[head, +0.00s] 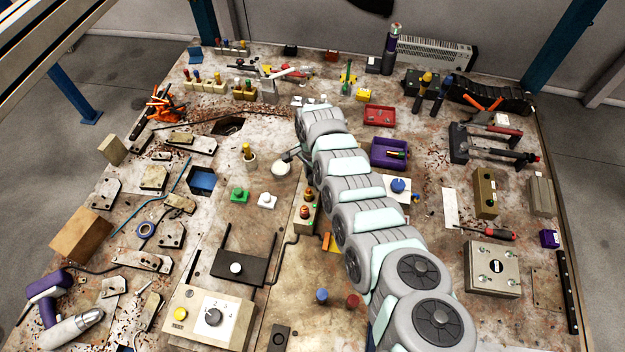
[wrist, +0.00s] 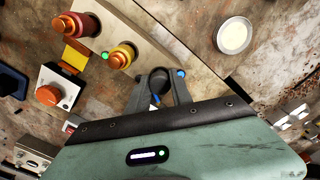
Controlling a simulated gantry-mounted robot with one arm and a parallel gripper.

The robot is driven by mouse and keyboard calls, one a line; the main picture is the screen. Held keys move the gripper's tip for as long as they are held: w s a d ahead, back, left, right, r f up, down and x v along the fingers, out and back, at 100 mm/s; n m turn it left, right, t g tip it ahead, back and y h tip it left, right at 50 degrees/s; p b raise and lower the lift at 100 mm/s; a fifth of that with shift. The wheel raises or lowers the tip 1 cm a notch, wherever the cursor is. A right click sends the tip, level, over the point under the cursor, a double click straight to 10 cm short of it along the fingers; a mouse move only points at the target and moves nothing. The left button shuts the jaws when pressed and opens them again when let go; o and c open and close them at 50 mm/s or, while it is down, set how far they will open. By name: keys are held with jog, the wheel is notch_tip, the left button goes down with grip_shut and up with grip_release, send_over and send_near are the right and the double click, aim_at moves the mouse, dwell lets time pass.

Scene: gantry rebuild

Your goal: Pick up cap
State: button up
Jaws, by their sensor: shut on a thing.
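My gripper (wrist: 160,88) shows in the wrist view with its dark fingers closed around a small dark round piece (wrist: 158,80), which may be the cap. The fingers cover much of it. In the head view my gripper (head: 288,156) is small, at the left of my arm, and the held piece cannot be made out. A pale round disc (wrist: 234,36) lies to the upper right of the fingers in the wrist view. It also shows in the head view (head: 281,169), close to my gripper.
A button box (head: 306,216) with red and orange buttons stands close by; it also shows in the wrist view (wrist: 128,30). Tools and brackets crowd the bench.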

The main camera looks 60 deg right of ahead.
grip_shut()
jog(key=shift+r, duration=0.15)
